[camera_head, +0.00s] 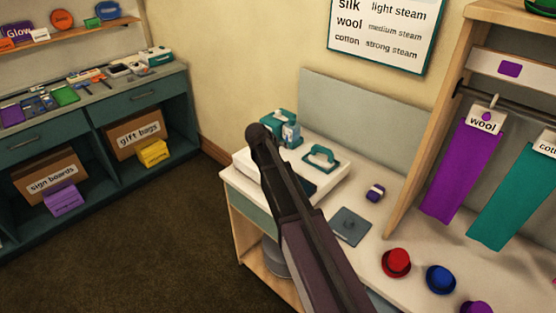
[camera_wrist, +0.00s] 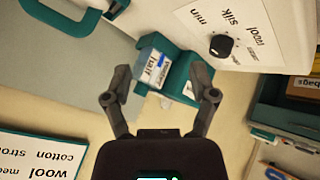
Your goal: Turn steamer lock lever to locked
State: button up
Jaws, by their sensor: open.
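The steamer (camera_head: 335,172) stands on the counter, with a white base, a teal water-tank unit (camera_head: 281,127) and a teal handle (camera_head: 322,157). In the wrist view its white panel (camera_wrist: 275,35) shows a black dial (camera_wrist: 221,46) with the words min, silk and wool. The clear tank (camera_wrist: 153,69) with a printed label sits in a teal holder (camera_wrist: 181,77). My gripper (camera_wrist: 160,97) is open and empty, its two fingers spread in front of the tank and holder. I cannot clearly pick out the lock lever in either view. My arm hides part of the steamer in the head view.
A grey pad (camera_head: 350,226), a purple-and-white item (camera_head: 375,193) and small hats (camera_head: 396,262) lie on the counter. Fabric strips (camera_head: 463,170) hang from a wooden rack at right. A steam chart (camera_head: 387,32) hangs on the wall. Open floor (camera_head: 150,250) lies at left.

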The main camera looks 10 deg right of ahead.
jog(key=shift+s+a+f+n+t+b, duration=0.1)
jog(key=shift+s+f+n+t+b, duration=0.15)
jog(key=shift+s+n+b, duration=0.2)
jog(key=shift+s+a+f+n+t+b, duration=0.15)
jog(key=shift+s+f+n+b, duration=0.15)
jog(key=shift+s, duration=0.25)
jog(key=shift+d, duration=0.1)
jog(key=s+f+g+y, duration=0.2)
jog(key=s+g+y, duration=0.1)
jog(key=s, duration=1.1)
jog(key=s+f+g+y, duration=0.2)
jog(key=s+f+g, duration=0.1)
jog(key=s, duration=1.2)
jog(key=shift+f+g+y, duration=0.25)
jog(key=shift+g+y, duration=0.15)
jog(key=shift+w, duration=0.1)
jog(key=shift+c, duration=1.2)
